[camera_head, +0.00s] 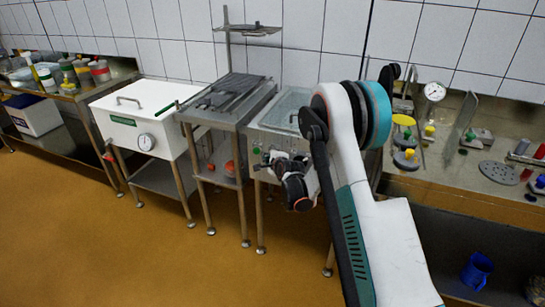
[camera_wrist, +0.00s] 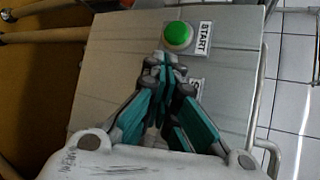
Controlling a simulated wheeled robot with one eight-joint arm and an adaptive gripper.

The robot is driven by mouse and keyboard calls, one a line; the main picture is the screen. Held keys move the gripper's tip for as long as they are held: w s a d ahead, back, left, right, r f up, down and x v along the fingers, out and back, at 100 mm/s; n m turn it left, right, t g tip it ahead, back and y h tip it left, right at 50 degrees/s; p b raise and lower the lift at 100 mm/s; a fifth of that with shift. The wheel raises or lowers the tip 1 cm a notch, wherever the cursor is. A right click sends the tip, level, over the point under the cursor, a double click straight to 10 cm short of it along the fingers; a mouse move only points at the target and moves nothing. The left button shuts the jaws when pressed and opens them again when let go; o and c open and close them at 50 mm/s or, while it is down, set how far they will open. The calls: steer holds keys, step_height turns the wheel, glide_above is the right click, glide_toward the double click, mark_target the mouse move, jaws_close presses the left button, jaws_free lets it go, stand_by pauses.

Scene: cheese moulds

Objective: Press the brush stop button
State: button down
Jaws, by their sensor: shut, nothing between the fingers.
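In the wrist view a round green button (camera_wrist: 178,36) sits on a grey metal panel (camera_wrist: 110,60) beside a white START label (camera_wrist: 204,38). A second white label (camera_wrist: 197,86), showing only an S, lies below it. Its button is hidden behind my gripper (camera_wrist: 166,62). My gripper is shut and empty, with its tips over the panel just below the green button. I cannot tell whether the tips touch anything. In the head view my gripper (camera_head: 274,160) is at the front of the steel brush unit (camera_head: 284,104), with a green button (camera_head: 256,150) to its left.
Left of the unit stand a steel rack table (camera_head: 228,98) and a white vat (camera_head: 140,118) with a dial. On the right a counter (camera_head: 455,185) holds scales, weights and discs. A blue bucket (camera_head: 477,270) is below it. The orange floor in front is clear.

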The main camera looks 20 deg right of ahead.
stand_by(0.6)
steer(key=shift+s+a, duration=0.45)
steer(key=shift+s, duration=0.2)
steer(key=s+a, duration=0.1)
steer(key=s, duration=0.1)
steer(key=s+a, duration=0.2)
stand_by(0.4)
stand_by(0.4)
